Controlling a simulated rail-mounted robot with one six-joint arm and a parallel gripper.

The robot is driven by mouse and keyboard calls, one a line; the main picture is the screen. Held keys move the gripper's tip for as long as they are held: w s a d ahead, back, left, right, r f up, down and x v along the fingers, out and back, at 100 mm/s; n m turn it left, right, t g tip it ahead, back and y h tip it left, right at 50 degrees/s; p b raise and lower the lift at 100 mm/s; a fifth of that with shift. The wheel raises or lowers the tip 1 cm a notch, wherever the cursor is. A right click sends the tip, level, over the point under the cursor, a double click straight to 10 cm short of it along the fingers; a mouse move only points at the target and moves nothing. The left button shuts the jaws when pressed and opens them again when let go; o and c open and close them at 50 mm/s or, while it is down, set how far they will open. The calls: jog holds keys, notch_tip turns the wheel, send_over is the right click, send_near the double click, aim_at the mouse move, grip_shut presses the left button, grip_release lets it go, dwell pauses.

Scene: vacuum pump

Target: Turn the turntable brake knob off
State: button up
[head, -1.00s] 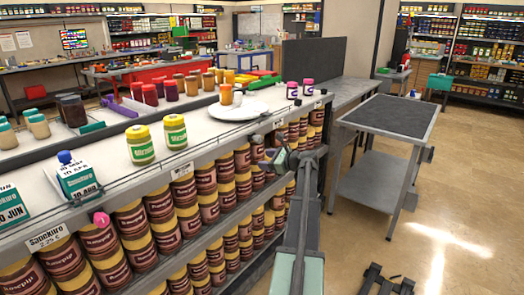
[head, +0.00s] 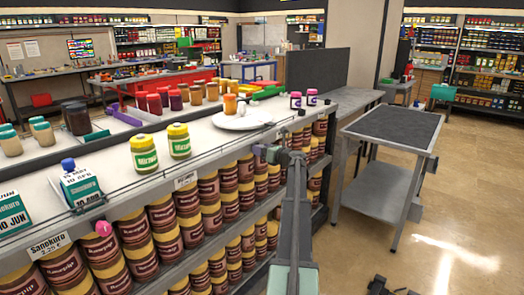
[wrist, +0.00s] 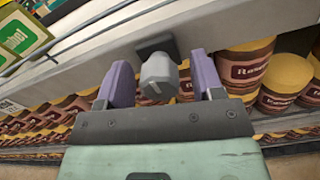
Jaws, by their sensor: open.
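The white round turntable (head: 225,121) lies on the shelf top with an orange-topped jar on it. A grey knob (wrist: 158,78) on a dark square mount sticks out from the shelf's front edge in the wrist view. My gripper (wrist: 160,80) is open, with one purple finger on each side of the knob. I cannot tell whether either finger touches it. In the head view, my gripper (head: 266,153) is at the shelf's front edge below the turntable. The knob is too small to make out there.
Rows of brown jars with yellow lids (head: 187,222) fill the shelf below. Green-labelled jars (head: 145,153) stand on top, left of the turntable. A pink knob (head: 104,228) is farther left on the edge. A grey cart (head: 392,130) stands to the right; open floor lies beside it.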

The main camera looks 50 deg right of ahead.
jog(key=c, duration=0.9)
jog(key=shift+n, duration=0.3)
jog(key=n, duration=0.3)
jog(key=shift+n, duration=0.3)
jog(key=n, duration=0.4)
jog(key=shift+n, duration=0.3)
jog(key=n, duration=0.8)
jog(key=shift+n, duration=0.4)
